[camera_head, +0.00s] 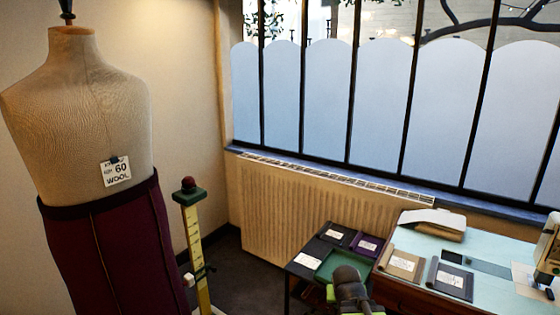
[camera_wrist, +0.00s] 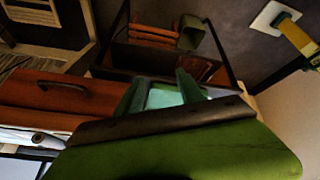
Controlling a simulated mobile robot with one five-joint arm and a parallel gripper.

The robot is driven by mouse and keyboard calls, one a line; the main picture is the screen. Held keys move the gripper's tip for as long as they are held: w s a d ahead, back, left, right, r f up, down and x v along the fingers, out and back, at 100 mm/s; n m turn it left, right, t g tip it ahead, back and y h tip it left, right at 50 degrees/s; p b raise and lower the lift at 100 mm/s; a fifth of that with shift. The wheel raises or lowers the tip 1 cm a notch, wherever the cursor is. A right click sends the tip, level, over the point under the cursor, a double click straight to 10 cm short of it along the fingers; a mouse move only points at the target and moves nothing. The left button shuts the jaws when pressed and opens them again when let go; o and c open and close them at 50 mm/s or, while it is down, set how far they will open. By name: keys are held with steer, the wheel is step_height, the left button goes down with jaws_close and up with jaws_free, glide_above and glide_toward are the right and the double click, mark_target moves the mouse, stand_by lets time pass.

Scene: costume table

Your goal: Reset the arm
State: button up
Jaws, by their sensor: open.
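My arm (camera_head: 350,290) shows at the bottom edge of the head view, dark with green parts, in front of the small dark table. My gripper (camera_wrist: 160,88) shows in the wrist view as two green fingers standing apart, with a pale teal patch between them. It is open, and I see nothing held. A broad green part of my own arm fills the bottom of the wrist view. The fingertips cannot be made out clearly in the head view.
A dress form (camera_head: 95,150) and yellow measuring stand (camera_head: 195,240) are at left. A green tray (camera_head: 335,263) and labelled swatches lie near a pale blue worktop (camera_head: 500,290). The wrist view shows a wooden drawer (camera_wrist: 45,92) and shelf with orange folded cloth (camera_wrist: 153,36).

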steer(key=s+a+f+n+g+y, duration=0.25)
steer(key=s+a+g, duration=0.25)
steer(key=s, duration=0.6)
step_height(320, 180, up, 17)
steer(key=p, duration=1.7)
steer(key=shift+w+d+m, duration=0.25)
steer(key=shift+m, duration=0.2)
